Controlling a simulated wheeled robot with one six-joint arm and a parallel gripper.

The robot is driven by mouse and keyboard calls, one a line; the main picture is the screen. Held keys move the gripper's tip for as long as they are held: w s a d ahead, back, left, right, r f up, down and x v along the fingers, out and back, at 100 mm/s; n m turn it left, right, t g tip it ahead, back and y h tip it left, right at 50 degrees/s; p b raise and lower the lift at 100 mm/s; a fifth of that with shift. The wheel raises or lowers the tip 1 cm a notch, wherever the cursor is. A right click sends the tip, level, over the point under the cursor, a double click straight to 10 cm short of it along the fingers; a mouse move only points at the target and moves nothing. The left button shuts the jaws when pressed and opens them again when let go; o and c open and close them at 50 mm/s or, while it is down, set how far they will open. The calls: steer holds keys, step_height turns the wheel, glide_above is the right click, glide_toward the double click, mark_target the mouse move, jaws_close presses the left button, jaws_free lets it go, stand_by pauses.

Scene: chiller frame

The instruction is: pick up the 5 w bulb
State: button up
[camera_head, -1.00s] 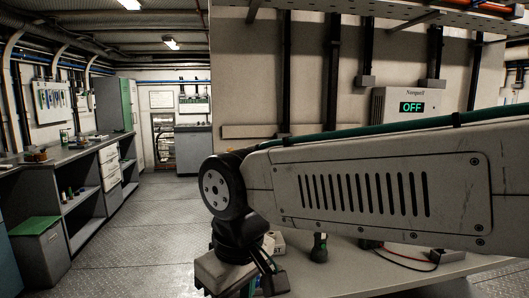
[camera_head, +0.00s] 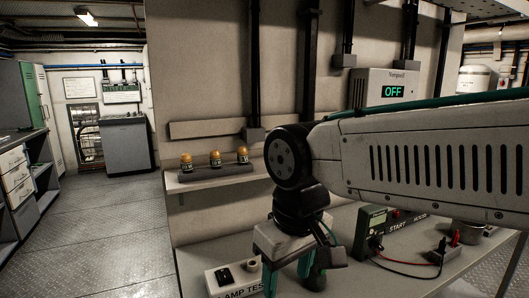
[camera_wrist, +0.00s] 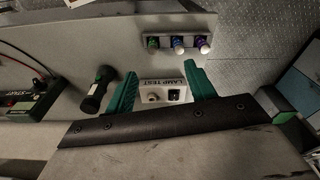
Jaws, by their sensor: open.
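Three small bulbs stand in a row on a narrow wall shelf in the head view: left (camera_head: 186,161), middle (camera_head: 215,159) and right (camera_head: 242,155), with amber tops. A row of three also shows at the top of the wrist view, with green (camera_wrist: 152,42), blue (camera_wrist: 178,42) and purple (camera_wrist: 202,42) colouring. No wattage is readable, so I cannot tell which is 5 W. My gripper (camera_head: 290,280) has green fingers and hangs over the bench, right of and below the bulbs. In the wrist view my gripper (camera_wrist: 160,75) is open and empty, its fingers apart.
A white LAMP TEST box (camera_head: 222,283) lies on the bench close to my gripper; it shows between the fingers in the wrist view (camera_wrist: 150,85). A dark flashlight (camera_wrist: 97,88) and a START meter (camera_head: 372,226) with cables are nearby. Floor at left is clear.

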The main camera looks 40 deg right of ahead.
steer(key=w+d+r+m, duration=0.1)
steer(key=w+d+r, duration=0.2)
steer(key=w+r, duration=0.55)
step_height(320, 180, up, 8)
steer(key=m+g, duration=0.1)
steer(key=m, duration=0.2)
glide_above(243, 151)
steer(key=shift+w, duration=0.25)
steer(key=shift+w+d+f+m, duration=0.1)
steer(key=shift+w+f+m, duration=0.1)
steer(key=shift+m, duration=0.1)
steer(key=shift+f, duration=0.3)
steer(key=f, duration=0.7)
steer(key=shift+w+d, duration=0.15)
steer(key=shift+d, duration=0.05)
steer(key=shift+r, duration=0.1)
steer(key=c, duration=1)
